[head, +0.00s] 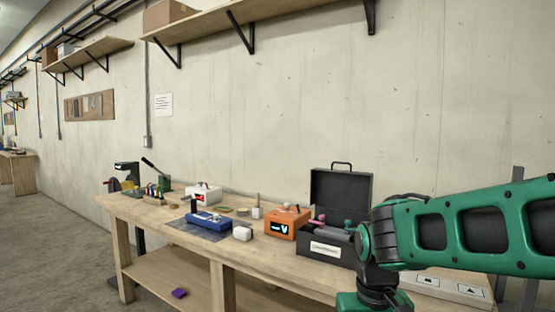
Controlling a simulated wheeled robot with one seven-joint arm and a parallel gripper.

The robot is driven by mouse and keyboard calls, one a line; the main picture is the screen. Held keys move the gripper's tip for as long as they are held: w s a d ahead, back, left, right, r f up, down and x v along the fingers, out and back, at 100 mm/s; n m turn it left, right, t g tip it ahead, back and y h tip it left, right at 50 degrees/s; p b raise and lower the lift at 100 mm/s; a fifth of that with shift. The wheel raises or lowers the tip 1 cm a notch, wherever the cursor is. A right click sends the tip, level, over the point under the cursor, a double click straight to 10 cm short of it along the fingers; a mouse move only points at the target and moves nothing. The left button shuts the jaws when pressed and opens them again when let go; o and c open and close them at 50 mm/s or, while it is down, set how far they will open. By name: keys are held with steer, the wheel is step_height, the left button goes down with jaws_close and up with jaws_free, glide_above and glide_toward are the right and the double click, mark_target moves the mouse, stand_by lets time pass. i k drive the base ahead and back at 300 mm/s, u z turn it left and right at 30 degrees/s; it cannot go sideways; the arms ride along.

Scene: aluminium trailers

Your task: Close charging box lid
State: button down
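The charging box (322,262) is a dark grey case with a white label on its front. It stands on the right part of the wooden workbench in the head view. Its lid (341,194) is open and stands upright at the back, with a handle on its top edge. Pinkish and teal items show inside the box. My green arm crosses the right side of the view in front of the bench and hides the box's right edge. The arm bends down at the box's right, and my gripper's fingers are not in view.
An orange device (287,223) stands close to the left of the box. A concrete wall is behind.

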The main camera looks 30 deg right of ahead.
mark_target(352, 192)
steer(key=z, duration=0.05)
steer(key=i, duration=1.2)
steer(key=z, duration=0.45)
